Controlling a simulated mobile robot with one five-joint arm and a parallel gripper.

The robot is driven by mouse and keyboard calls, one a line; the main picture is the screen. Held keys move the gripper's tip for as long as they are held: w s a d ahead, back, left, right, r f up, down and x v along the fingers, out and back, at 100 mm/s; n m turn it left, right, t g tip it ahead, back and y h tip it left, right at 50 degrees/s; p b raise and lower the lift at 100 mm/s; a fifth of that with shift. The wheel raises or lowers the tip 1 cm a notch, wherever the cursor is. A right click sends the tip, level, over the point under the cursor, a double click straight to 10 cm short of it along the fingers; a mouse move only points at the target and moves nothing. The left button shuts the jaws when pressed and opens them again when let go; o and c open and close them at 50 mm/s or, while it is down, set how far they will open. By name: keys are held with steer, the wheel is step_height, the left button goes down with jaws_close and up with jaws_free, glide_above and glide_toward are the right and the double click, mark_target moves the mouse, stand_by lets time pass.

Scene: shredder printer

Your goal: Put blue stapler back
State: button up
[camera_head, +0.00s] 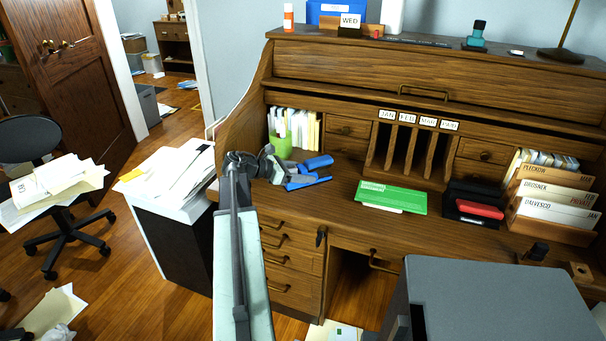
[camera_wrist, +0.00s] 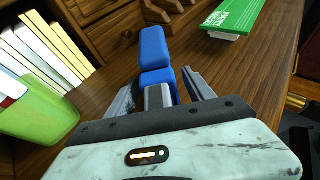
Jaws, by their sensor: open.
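The blue stapler (camera_head: 318,162) lies on the wooden desktop, left of the green booklet. In the head view it appears as two blue lengths, one above the other. My gripper (camera_head: 283,168) is low over the desk at the stapler's left end. In the wrist view, the blue stapler (camera_wrist: 154,52) stretches away from my gripper (camera_wrist: 161,82), with its near end, partly grey, between the two fingers. The fingers are apart, one on each side of it. I cannot tell whether either finger touches it.
A green cup (camera_head: 281,145) and upright papers (camera_head: 296,124) stand close behind my gripper. The green booklet (camera_head: 392,197) lies to the right, then a black tray (camera_head: 474,203) and a letter holder (camera_head: 552,207). The desktop's front edge is close; bare wood lies between stapler and booklet.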

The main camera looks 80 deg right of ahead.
steer(key=p+v, duration=0.4)
steer(key=v, duration=0.7)
steer(key=shift+w+a+r, duration=0.15)
steer(key=shift+w, duration=0.15)
steer(key=w+a+f+m+t+y, duration=0.1)
steer(key=w+a+f+t, duration=0.25)
steer(key=w+a, duration=0.65)
steer(key=w+a+f+m+t, duration=0.15)
steer(key=w+a+f, duration=0.25)
steer(key=w+a, duration=0.65)
steer(key=w+a+f+m+t+y, duration=0.1)
steer(key=w+a+f+t, duration=0.3)
steer(key=w+a, duration=0.6)
steer(key=w+a+f+m+t+y, duration=0.1)
steer(key=w+a+y, duration=0.1)
steer(key=a, duration=1.5)
steer(key=w+a+f+m+t+y, duration=0.1)
steer(key=w+a, duration=0.4)
steer(key=a, duration=1.3)
steer(key=f+m+y, duration=0.1)
steer(key=y, duration=0.1)
steer(key=shift+a+y, duration=0.3)
